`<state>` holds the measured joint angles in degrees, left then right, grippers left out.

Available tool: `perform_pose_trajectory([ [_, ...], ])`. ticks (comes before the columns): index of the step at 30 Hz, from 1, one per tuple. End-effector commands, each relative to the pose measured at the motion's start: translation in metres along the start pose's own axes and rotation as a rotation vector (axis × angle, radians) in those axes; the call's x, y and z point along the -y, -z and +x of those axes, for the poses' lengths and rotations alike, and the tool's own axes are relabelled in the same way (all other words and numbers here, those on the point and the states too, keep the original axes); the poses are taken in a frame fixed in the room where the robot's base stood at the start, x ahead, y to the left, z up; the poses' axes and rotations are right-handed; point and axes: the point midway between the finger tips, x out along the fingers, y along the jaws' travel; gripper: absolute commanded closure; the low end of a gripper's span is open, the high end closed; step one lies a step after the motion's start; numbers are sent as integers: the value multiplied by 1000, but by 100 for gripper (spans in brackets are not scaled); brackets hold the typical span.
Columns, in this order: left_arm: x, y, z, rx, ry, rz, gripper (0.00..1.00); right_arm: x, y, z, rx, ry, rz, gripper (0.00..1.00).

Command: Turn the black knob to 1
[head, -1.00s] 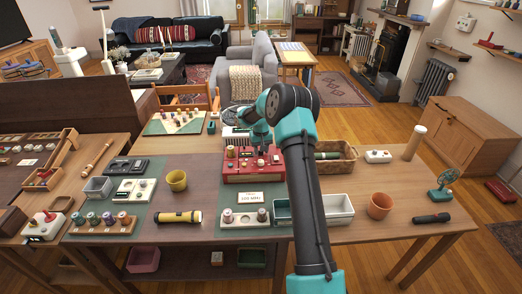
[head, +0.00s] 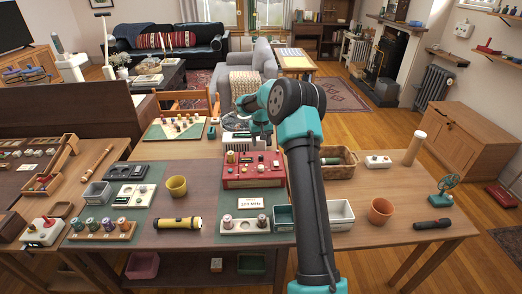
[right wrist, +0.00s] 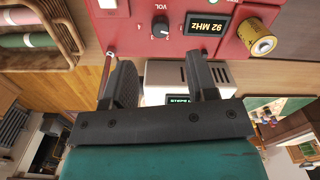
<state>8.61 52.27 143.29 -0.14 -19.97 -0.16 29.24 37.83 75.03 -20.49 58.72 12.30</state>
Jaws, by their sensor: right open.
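The red radio (head: 240,183) stands on the table's green mat in the head view. In the right wrist view its red panel (right wrist: 205,45) fills the top, with a small black knob (right wrist: 160,27) beside the label VOL. The numbers around the knob and its setting cannot be read. A display (right wrist: 208,24) shows 92 MHz, and a yellow knob (right wrist: 257,37) is to its right. My right gripper (right wrist: 153,65) is open and empty, its fingers just below the black knob in the picture and apart from it. In the head view it (head: 261,143) hangs over the radio's back part. My left gripper is out of view.
A white device (right wrist: 180,75) with a display stands by the fingers in the wrist view. A wicker basket (head: 338,168) is right of the radio.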

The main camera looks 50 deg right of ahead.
Motion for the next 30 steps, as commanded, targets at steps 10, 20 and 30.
perform_pose_trajectory([
  [10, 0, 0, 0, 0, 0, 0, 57, 0, 0, -67, -3, 0, 0, 47],
  [20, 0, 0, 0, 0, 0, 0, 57, 0, 0, -95, 0, 0, 0, 47],
  [30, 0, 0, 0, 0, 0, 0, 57, 0, 0, -94, 0, 0, 0, 47],
])
